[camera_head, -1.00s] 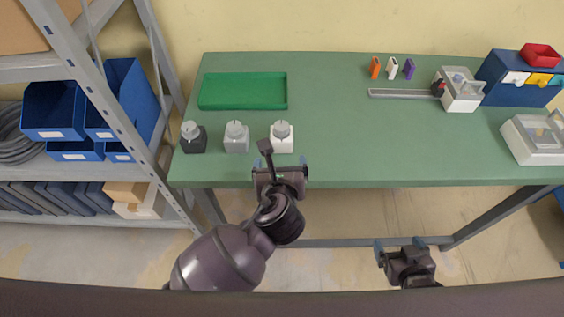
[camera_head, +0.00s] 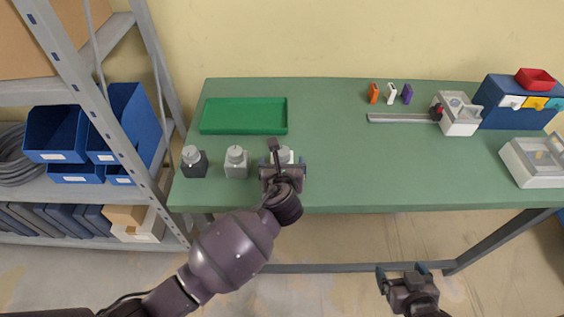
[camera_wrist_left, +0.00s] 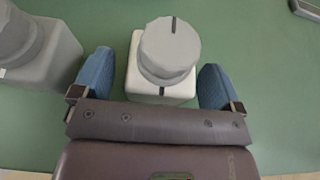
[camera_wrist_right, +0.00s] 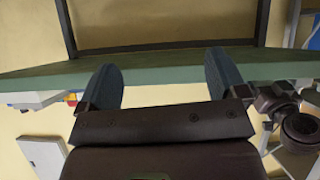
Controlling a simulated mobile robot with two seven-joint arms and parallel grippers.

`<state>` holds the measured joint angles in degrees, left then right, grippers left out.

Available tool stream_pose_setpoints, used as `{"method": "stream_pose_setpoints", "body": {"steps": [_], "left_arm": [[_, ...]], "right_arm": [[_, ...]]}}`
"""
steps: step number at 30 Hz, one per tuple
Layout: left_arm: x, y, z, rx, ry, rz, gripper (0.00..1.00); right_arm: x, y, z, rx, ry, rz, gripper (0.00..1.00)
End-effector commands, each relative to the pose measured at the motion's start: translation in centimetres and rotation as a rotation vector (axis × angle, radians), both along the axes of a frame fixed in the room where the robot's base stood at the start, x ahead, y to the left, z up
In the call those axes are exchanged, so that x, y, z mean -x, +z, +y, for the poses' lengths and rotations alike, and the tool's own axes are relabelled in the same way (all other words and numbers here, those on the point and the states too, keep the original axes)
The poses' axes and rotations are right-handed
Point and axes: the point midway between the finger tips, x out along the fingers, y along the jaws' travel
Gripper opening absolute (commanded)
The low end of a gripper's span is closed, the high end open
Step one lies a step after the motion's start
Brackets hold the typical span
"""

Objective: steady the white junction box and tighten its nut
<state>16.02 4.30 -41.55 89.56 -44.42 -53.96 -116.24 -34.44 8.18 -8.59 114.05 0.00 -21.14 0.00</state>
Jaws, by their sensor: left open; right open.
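The white junction box (camera_wrist_left: 150,85) stands upright on the green table, with a round grey nut (camera_wrist_left: 171,48) on top that bears a dark line. My left gripper (camera_wrist_left: 157,82) is open, with one blue finger on each side of the box and small gaps visible. In the head view my left gripper (camera_head: 284,168) covers most of the white box (camera_head: 285,154). My right gripper (camera_head: 402,270) is open and empty, low in front of the table's front edge. In the right wrist view its fingers (camera_wrist_right: 163,80) have nothing between them.
A grey box (camera_head: 236,162) and a black box (camera_head: 194,162) stand left of the white one. A green tray (camera_head: 243,131) lies behind. A rail (camera_head: 402,118), a fixture (camera_head: 457,116) and blue drawers (camera_head: 520,117) are at right. The table's middle is clear.

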Motion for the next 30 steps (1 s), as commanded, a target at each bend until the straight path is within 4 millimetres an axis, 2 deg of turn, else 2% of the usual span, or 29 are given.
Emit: {"method": "stream_pose_setpoints", "body": {"steps": [5,14,25,30], "left_arm": [[-0.81,-0.28,-0.02,0.0,-0.001,-0.001,0.92],[-0.89,-0.35,-0.01,0.0,-0.001,0.0,0.9],[-0.86,-0.35,-0.01,0.0,-0.001,0.0,0.33],[-0.86,-0.35,-0.01,0.0,-0.001,0.0,0.33]], "right_arm": [[0.0,0.0,0.0,0.0,0.0,0.0,0.91],[0.0,0.0,0.0,0.0,0.0,0.0,0.91],[0.0,0.0,0.0,0.0,0.0,0.0,0.91],[-0.75,0.4,-0.53,0.005,-0.001,-0.015,0.67]]}}
